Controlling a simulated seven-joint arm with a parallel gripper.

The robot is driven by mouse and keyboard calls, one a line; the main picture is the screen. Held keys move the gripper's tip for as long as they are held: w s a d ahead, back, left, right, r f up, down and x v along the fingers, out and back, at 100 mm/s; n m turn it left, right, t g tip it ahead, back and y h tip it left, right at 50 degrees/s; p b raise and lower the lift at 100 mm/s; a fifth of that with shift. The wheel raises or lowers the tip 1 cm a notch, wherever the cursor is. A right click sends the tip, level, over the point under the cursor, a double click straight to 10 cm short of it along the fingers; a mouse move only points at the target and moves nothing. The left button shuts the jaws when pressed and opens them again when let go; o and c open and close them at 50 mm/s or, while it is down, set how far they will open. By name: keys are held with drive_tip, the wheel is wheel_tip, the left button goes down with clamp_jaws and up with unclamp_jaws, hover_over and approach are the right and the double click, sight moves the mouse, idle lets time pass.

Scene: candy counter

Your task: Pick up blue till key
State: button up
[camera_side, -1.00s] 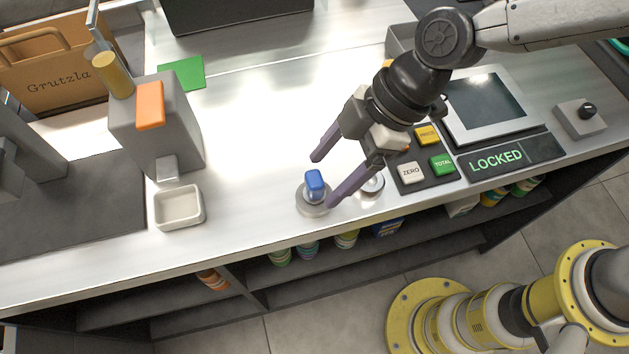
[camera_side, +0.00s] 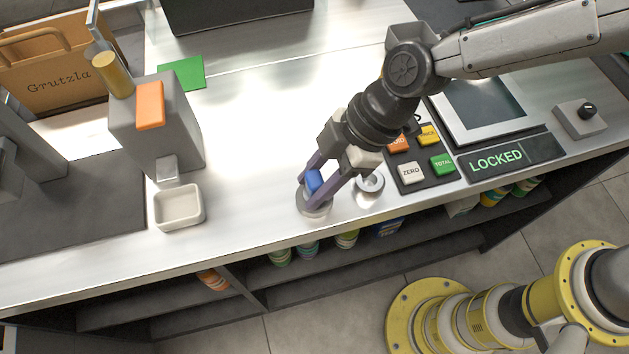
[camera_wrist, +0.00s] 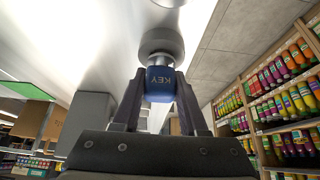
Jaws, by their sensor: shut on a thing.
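The blue till key (camera_side: 314,181) stands upright on a small round grey base (camera_side: 313,205) near the counter's front edge. My gripper (camera_side: 314,185) has its two purple-grey fingers on either side of the key and is shut on it.
A round metal fitting (camera_side: 369,187) stands close to the right of the key. Farther right are a keypad (camera_side: 425,179) and a "LOCKED" display (camera_side: 497,160). A white dish (camera_side: 180,207) sits left. The counter between the dish and key is clear.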

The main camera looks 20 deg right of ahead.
clamp_jaws()
drive_tip(key=shift+r, duration=0.15)
